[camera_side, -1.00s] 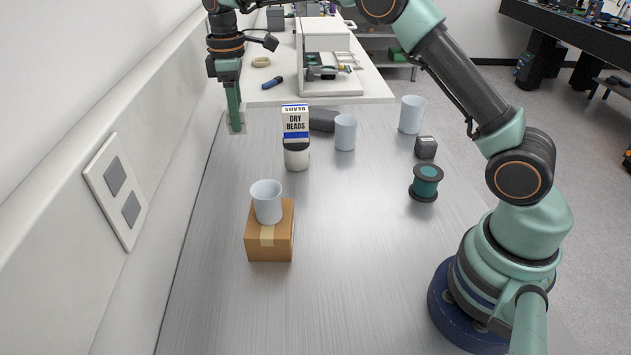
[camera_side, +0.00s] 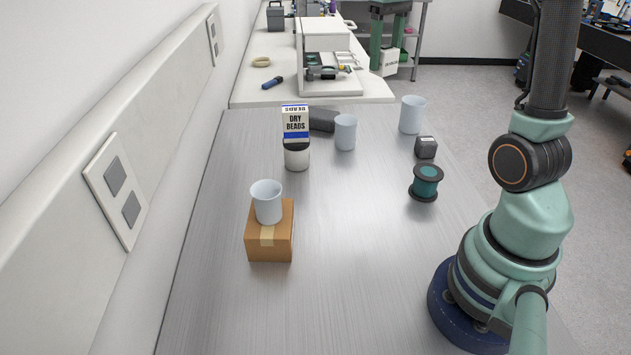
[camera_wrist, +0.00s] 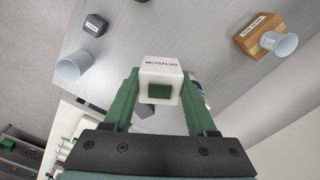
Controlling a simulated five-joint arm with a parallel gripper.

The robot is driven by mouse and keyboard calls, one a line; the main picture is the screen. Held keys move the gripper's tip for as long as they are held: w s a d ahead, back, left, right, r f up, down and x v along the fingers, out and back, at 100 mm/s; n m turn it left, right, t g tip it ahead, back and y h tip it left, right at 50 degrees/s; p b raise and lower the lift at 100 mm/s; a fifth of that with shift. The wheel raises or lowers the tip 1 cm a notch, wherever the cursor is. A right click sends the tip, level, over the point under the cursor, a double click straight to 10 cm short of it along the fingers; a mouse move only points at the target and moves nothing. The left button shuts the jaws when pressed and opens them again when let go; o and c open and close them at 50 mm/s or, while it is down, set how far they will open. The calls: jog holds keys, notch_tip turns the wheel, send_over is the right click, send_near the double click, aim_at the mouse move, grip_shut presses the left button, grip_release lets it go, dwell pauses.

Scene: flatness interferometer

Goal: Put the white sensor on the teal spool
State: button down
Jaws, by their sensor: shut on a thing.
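The white sensor (camera_side: 389,63) is a small white block with lettering and a green square on its face, seen close up in the wrist view (camera_wrist: 160,66). My gripper (camera_side: 389,55) is shut on it, with a green finger on each side in the wrist view (camera_wrist: 160,88). It holds the sensor up in the air, toward the top of the side view. The teal spool (camera_side: 425,182) stands upright on the metal table at the right, with dark flanges at top and bottom. The sensor is well apart from the spool. I cannot make out the spool in the wrist view.
A dark cube (camera_side: 425,148) and a pale cup (camera_side: 412,114) stand behind the spool. A cup (camera_side: 267,203) sits on a cardboard box (camera_side: 270,245). The table's front middle is clear.

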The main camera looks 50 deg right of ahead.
jog(key=s+d+m, duration=0.3)
jog(key=s+m, duration=0.3)
jog(key=s, duration=0.7)
send_over(429, 171)
notch_tip(429, 171, down, 16)
jog(key=shift+a+r, duration=0.1)
jog(key=shift+f, duration=2.35)
jog(key=shift+f, duration=0.1)
jog(key=shift+c, duration=1)
grip_release()
jog(key=shift+f, duration=0.1)
